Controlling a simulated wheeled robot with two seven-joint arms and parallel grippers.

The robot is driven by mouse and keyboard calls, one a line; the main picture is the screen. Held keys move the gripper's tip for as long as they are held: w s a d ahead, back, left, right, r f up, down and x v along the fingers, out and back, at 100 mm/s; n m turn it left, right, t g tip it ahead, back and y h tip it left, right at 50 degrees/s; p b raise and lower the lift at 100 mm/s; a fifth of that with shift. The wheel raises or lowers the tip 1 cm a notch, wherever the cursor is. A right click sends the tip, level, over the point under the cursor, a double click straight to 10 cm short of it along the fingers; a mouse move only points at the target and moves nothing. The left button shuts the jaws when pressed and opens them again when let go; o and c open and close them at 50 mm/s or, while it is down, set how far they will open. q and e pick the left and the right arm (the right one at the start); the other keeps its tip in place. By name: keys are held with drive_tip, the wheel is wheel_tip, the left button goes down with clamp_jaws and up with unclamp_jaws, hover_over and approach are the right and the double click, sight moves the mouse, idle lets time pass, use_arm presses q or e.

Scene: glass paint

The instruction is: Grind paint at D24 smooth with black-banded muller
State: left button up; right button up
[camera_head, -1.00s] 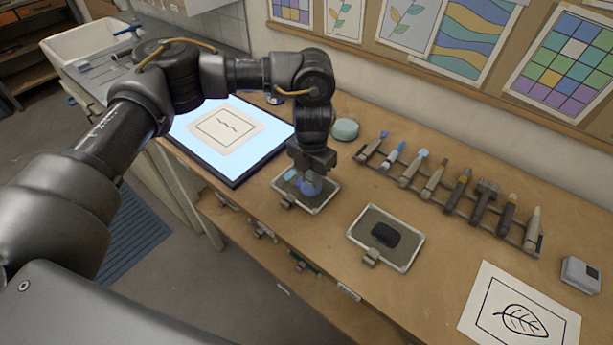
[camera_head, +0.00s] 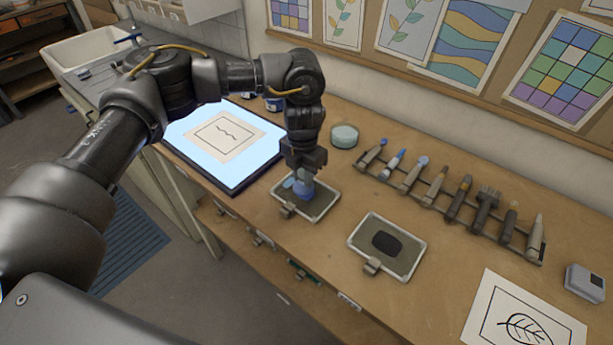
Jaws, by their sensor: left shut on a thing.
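My left gripper (camera_head: 303,168) is over the left framed slab (camera_head: 322,206). It is shut on a small bluish muller (camera_head: 302,189), which stands about upright on that slab. The gripper hides the muller's upper part, and I cannot make out a black band. Blue paint (camera_head: 287,183) shows on the slab at the muller's left. The right framed slab (camera_head: 408,262) holds a black patch of paint (camera_head: 387,241). I cannot read any D24 label. My right gripper is not in view.
A lit light table (camera_head: 258,165) with a drawing lies left of the slabs. A round pale green jar (camera_head: 344,135) stands behind. A rack of several brushes and tools (camera_head: 455,213) runs along the back right. A leaf drawing (camera_head: 487,305) and a grey box (camera_head: 584,283) lie at right.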

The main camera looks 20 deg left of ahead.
sight(311, 196)
use_arm(q)
drive_tip(key=shift+s+a+f, duration=0.1)
drive_tip(key=shift+s+a, duration=0.3)
drive_tip(key=shift+a, duration=0.05)
drive_tip(key=shift+s+d+p, duration=0.2)
drive_tip(key=shift+s+p, duration=0.3)
drive_tip(key=shift+s, duration=0.05)
drive_tip(key=shift+s+f, duration=0.1)
drive_tip(key=shift+s, duration=0.1)
drive_tip(key=shift+s+d+p, duration=0.3)
drive_tip(key=shift+s+d, duration=0.15)
drive_tip(key=shift+d, duration=0.4)
drive_tip(key=shift+w+d, duration=0.6)
drive_tip(key=shift+d, duration=0.2)
